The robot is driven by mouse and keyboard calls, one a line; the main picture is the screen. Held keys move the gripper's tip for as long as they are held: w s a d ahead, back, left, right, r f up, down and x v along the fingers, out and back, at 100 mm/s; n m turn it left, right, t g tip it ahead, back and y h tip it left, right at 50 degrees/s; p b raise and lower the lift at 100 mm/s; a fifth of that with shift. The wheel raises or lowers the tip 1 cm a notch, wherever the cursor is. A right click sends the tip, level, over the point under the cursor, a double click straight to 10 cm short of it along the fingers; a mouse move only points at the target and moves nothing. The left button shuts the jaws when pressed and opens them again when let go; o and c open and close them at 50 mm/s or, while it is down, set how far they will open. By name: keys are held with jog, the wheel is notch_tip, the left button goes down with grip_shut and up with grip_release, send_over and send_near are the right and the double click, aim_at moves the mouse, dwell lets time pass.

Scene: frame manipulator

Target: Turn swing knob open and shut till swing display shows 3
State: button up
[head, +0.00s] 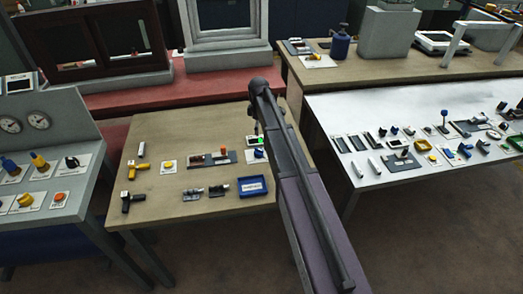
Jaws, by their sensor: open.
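My dark arm (290,170) reaches over the wooden table from the lower right. My gripper cannot be made out; the arm hides part of the table's right side. A small display (252,141) with a dark screen lies at that side, close to the arm, and its digits are too small to read. Below it, a blue knob (259,154) sits on a white plate, partly covered by the arm. I cannot tell for certain which knob and display are the swing ones.
The wooden table (150,215) also holds a blue tray (253,194), a yellow button (168,165) and grey sliders. A grey console (45,115) with gauges stands left. A white table (390,100) with many small controls stands right.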

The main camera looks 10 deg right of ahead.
aim_at(259, 149)
jog(key=shift+f, duration=0.15)
dwell(0.3)
notch_tip(259, 149, down, 14)
jog(key=b, duration=1.4)
jog(key=shift+r, duration=0.25)
